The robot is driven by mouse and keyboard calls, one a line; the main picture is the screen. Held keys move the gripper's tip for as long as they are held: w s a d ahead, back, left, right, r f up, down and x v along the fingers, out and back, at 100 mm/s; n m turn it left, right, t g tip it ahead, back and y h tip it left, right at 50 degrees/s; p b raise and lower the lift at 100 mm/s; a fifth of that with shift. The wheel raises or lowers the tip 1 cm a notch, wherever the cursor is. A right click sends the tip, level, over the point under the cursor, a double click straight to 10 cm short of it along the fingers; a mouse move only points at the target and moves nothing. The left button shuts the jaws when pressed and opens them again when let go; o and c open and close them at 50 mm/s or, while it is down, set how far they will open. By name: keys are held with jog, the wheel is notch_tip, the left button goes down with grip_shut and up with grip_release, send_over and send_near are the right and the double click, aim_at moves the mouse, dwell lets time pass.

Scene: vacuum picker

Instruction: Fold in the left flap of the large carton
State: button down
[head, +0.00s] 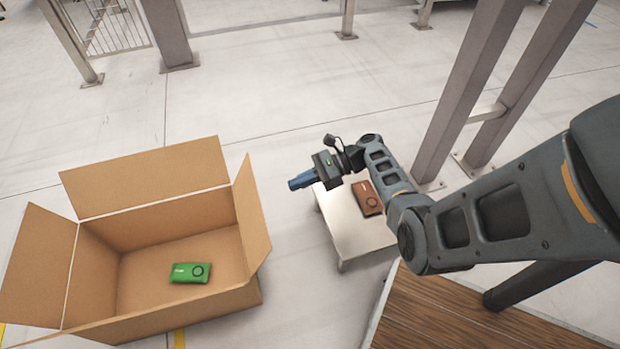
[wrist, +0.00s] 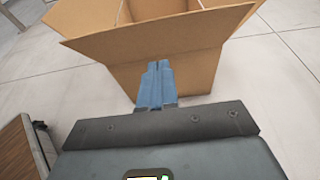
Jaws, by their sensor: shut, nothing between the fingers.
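The large carton (head: 185,228) stands open on the floor at the left of the head view. Its left flap (head: 38,265) leans up and outward. The far flap (head: 145,178) stands up and tilts back, and the right flap (head: 251,215) stands up steeply. The near side is partly cut off by the frame. A green packet (head: 190,272) lies on the carton's floor. My gripper (head: 292,184) is shut and empty, to the right of the carton and apart from it. In the wrist view its blue fingers (wrist: 155,82) point toward the carton's side (wrist: 185,75).
A small pale metal table (head: 350,232) with a brown packet (head: 368,198) on it stands below my gripper. Grey posts (head: 455,100) rise behind my arm. A wooden-topped surface (head: 440,312) is at the lower right. Clear floor lies between carton and table.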

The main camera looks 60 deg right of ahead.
aim_at(257, 194)
jog(key=w+a+b, duration=0.1)
jog(key=w+a, duration=0.3)
jog(key=shift+w+a, duration=0.35)
jog(key=shift+w+a+r, duration=0.3)
jog(key=shift+r, duration=0.05)
jog(key=shift+r, duration=0.15)
